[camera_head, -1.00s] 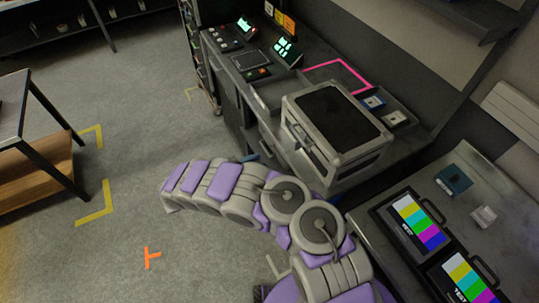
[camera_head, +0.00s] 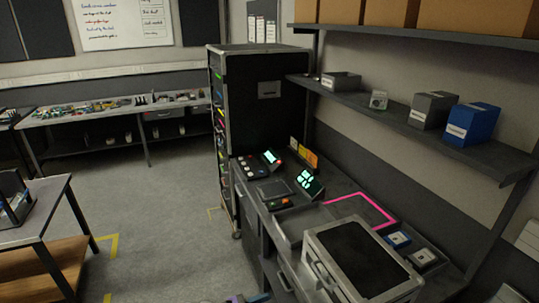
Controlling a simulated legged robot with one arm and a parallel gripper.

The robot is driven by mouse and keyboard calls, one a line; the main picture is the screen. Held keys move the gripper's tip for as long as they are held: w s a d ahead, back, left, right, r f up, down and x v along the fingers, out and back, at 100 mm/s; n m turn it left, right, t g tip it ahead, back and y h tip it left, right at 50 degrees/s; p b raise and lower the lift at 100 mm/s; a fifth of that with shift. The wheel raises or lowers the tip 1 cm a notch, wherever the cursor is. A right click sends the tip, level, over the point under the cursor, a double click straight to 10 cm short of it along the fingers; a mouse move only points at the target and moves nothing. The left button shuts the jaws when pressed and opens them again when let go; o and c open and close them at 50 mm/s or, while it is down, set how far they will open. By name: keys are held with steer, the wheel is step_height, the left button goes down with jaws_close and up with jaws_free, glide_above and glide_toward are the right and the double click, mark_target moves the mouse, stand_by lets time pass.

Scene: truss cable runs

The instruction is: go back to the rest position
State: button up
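My gripper is not visible in the head view. Only a small sliver of purple and grey, which looks like part of my arm, shows at the bottom edge near the middle. The rest of the arm is out of the picture. A grey case with a dark lid (camera_head: 356,255) stands on the near part of the workbench at the lower right.
The workbench carries control panels with lit green screens (camera_head: 308,182) and a pink outlined square (camera_head: 384,207). A black rack (camera_head: 262,105) stands behind it. A shelf (camera_head: 450,150) with boxes hangs at right. A side table (camera_head: 50,215) stands left. Grey floor (camera_head: 160,215) is clear between.

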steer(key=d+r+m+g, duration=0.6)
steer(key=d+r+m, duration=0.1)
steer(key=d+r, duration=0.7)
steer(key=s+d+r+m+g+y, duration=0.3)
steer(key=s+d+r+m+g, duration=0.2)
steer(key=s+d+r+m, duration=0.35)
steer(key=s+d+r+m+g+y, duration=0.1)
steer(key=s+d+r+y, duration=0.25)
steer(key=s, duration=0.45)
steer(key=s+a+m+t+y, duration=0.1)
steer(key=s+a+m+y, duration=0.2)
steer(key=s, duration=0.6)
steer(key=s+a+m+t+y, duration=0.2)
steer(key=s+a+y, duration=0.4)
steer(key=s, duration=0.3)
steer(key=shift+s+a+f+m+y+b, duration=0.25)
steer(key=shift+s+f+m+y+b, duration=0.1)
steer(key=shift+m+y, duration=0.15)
